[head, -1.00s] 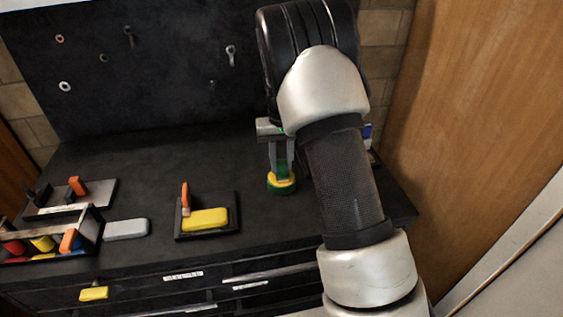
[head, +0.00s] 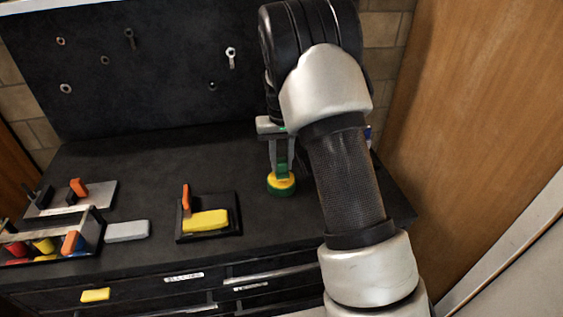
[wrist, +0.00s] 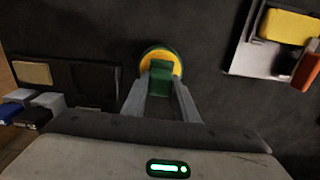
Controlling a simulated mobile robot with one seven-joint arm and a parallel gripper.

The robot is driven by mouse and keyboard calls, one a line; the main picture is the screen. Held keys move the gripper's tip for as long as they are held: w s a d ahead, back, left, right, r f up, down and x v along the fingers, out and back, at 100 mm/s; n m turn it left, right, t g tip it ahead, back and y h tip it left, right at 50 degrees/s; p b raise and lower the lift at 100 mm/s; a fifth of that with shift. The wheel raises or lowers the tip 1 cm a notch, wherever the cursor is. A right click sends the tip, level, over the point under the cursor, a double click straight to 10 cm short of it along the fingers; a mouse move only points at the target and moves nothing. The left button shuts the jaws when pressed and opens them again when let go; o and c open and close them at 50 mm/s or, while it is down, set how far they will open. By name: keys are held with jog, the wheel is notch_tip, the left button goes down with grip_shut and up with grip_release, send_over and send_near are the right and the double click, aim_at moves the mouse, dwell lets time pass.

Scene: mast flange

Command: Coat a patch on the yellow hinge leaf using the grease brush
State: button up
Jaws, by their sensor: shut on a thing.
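The yellow hinge leaf (head: 206,221) lies on a dark square base with an orange upright piece (head: 186,199), left of my gripper in the head view. A yellow block beside an orange piece, apparently this leaf, shows at upper right in the wrist view (wrist: 290,26). My gripper (head: 282,168) is shut on the green handle of what looks like the grease brush (wrist: 160,76). Below the fingers is a round yellow-and-green part (head: 281,184); I cannot tell if it is the brush's own end or a pot. It is apart from the leaf. Bristles are not visible.
The black bench top (head: 130,175) is clear between leaf and back panel (head: 150,70). A grey block (head: 127,231), a grey plate with an orange piece (head: 78,188) and a bin of coloured pieces (head: 88,249) stand at left. A dark tray (wrist: 83,78) shows in the wrist view.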

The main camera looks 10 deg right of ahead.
aim_at(281, 160)
jog(key=shift+r+p, duration=1.6)
jog(key=shift+r, duration=1.25)
